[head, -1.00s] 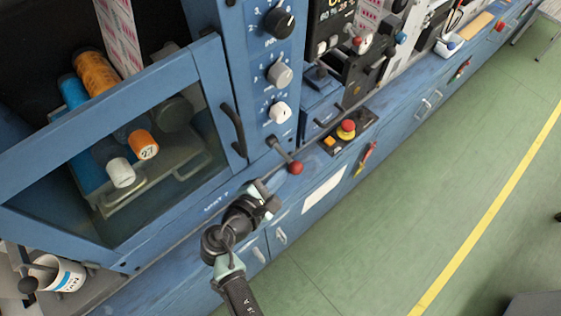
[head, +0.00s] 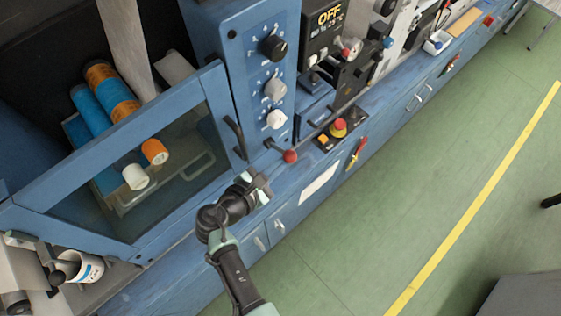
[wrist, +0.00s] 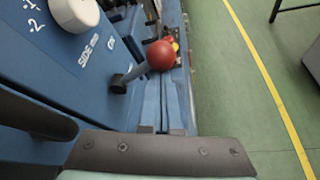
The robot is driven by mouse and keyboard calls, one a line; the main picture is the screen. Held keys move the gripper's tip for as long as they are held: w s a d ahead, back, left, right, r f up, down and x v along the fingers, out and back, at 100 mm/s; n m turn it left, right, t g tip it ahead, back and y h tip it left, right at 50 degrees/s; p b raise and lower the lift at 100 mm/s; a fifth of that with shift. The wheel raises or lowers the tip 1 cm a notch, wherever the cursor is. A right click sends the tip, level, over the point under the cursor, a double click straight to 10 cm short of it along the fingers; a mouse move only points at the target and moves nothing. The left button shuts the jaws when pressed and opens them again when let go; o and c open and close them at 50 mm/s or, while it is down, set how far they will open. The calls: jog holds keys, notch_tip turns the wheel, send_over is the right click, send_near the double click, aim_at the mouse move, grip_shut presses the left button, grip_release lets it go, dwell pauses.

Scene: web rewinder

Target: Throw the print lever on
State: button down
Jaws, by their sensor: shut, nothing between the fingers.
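A lever with a red ball knob (head: 290,156) sticks out from the lower corner of the blue control panel, below the white knob. In the wrist view the red ball (wrist: 160,55) is ahead of my gripper, on a grey rod running to a dark pivot at lower left. My gripper (head: 261,180) is below and left of the ball in the head view, apart from it. Its fingers are shut and empty; their dark tips (wrist: 160,131) show at the bottom of the wrist view.
A blue-framed clear guard (head: 170,190) with a black handle stands left of the lever. A red emergency button (head: 339,126) on a yellow base and a red-handled switch (head: 357,151) lie to the right. A display (head: 328,18) reads OFF.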

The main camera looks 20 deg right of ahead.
dwell(0.4)
notch_tip(320, 180, down, 4)
jog(key=b, duration=0.4)
jog(key=w+v, duration=0.1)
jog(key=v, duration=0.9)
jog(key=shift+a+r+b, duration=0.15)
jog(key=shift+a+b, duration=0.2)
jog(key=shift+a, duration=0.2)
jog(key=shift+w, duration=0.1)
